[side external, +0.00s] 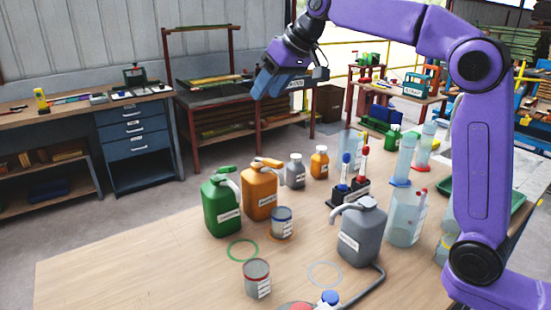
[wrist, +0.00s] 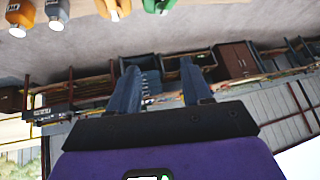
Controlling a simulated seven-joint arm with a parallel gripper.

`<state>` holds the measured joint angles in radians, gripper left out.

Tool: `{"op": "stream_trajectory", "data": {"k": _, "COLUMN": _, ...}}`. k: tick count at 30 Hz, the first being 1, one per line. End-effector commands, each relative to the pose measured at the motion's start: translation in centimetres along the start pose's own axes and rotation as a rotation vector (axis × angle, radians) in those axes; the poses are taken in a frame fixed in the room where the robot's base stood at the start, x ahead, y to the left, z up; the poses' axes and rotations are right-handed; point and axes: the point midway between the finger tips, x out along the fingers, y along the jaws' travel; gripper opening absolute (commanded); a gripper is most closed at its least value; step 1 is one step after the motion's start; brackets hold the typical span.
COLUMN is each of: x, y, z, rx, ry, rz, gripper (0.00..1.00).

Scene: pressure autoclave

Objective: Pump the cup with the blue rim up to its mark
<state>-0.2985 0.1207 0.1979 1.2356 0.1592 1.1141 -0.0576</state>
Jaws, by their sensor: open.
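The cup with the blue rim (side external: 281,224) stands upright on the table in the side view, in front of the orange pump jug (side external: 260,196). A thin ring appears to lie around its base. Its mark and fill level are too small to tell. A green pump jug (side external: 222,208) stands left of the orange one, and a grey pump jug (side external: 362,235) stands to the right. My gripper (side external: 262,88) is open and empty, high above and behind the jugs. Its fingers also show in the wrist view (wrist: 160,88). The cup is not in the wrist view.
A green ring (side external: 242,250) and a grey ring (side external: 324,274) lie empty. The table's left front is clear.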

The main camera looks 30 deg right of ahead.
Motion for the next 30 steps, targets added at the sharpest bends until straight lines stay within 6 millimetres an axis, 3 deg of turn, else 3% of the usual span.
{"op": "stream_trajectory", "data": {"k": 15, "x": -2.5, "y": 4.2, "z": 2.0, "rx": 0.162, "ry": -0.197, "rz": 0.235, "gripper": 0.49}}
{"op": "stream_trajectory", "data": {"k": 30, "x": 1.4, "y": 4.7, "z": 4.6, "rx": 0.158, "ry": -0.194, "rz": 0.229, "gripper": 0.49}}
